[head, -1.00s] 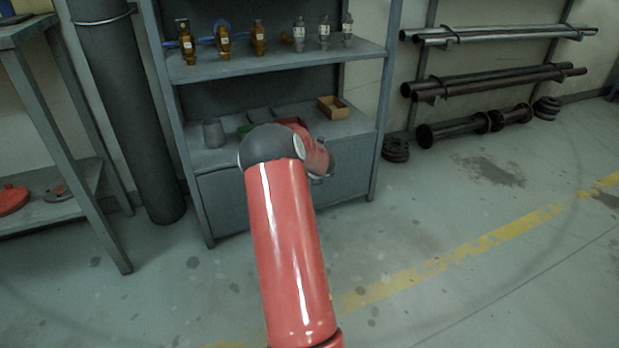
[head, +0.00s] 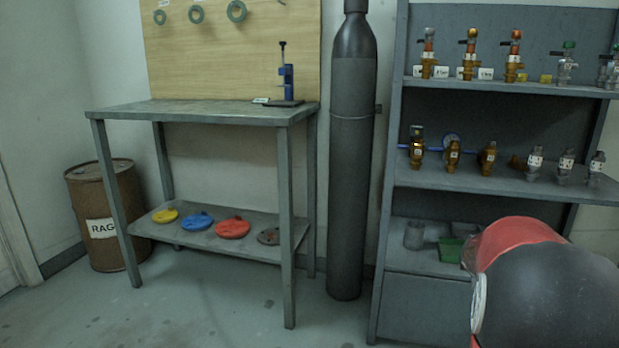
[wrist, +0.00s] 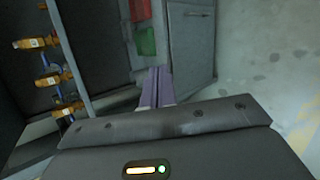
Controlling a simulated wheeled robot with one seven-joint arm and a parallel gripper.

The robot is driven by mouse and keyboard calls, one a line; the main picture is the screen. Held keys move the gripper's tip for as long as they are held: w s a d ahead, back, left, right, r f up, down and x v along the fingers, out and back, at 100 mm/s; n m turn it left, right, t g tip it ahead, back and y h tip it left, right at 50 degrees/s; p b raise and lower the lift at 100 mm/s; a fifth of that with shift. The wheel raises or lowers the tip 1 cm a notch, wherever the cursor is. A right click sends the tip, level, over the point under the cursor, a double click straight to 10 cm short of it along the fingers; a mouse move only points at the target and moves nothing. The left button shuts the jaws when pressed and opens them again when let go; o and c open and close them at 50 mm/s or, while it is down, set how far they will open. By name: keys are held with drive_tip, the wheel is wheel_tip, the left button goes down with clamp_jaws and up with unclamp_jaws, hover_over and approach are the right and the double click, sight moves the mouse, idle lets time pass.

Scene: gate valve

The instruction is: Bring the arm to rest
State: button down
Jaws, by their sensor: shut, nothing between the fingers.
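My arm shows in the head view as a large dark grey joint with a red link (head: 520,238) at the lower right, in front of the lower part of the shelf unit. My gripper is hidden in that view. In the wrist view my gripper (wrist: 158,86) shows as two purple-grey fingers lying together, shut and empty. The fingers point toward the lower part of the shelf unit, near a green bin (wrist: 145,41) and a cabinet door (wrist: 191,50). I cannot tell how far they are from it.
A shelf unit (head: 388,190) holds several tagged valves. Left of it stand a dark gas cylinder (head: 349,180) and a metal table (head: 200,112) with coloured discs on its lower shelf. A rusty drum (head: 115,215) stands far left. The floor in front of the table looks clear.

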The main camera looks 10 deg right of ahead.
drive_tip(key=s+a+r+m+y+p, duration=0.1)
drive_tip(key=s+a+r+m+y, duration=0.2)
drive_tip(key=s+a, duration=0.5)
drive_tip(key=s+a+r+m+p, duration=0.1)
drive_tip(key=s+a+r+m, duration=0.3)
drive_tip(key=a, duration=0.7)
drive_tip(key=s+a+f+m+g+y, duration=0.1)
drive_tip(key=s+a+m+y, duration=0.1)
drive_tip(key=s+a, duration=0.4)
drive_tip(key=s+a+f+m+g+y+p, duration=0.1)
drive_tip(key=s+a+f+m+y, duration=0.1)
drive_tip(key=s+a+m, duration=0.2)
drive_tip(key=s+a, duration=0.2)
drive_tip(key=a, duration=0.1)
drive_tip(key=shift+s+a, duration=0.25)
drive_tip(key=shift+s, duration=0.05)
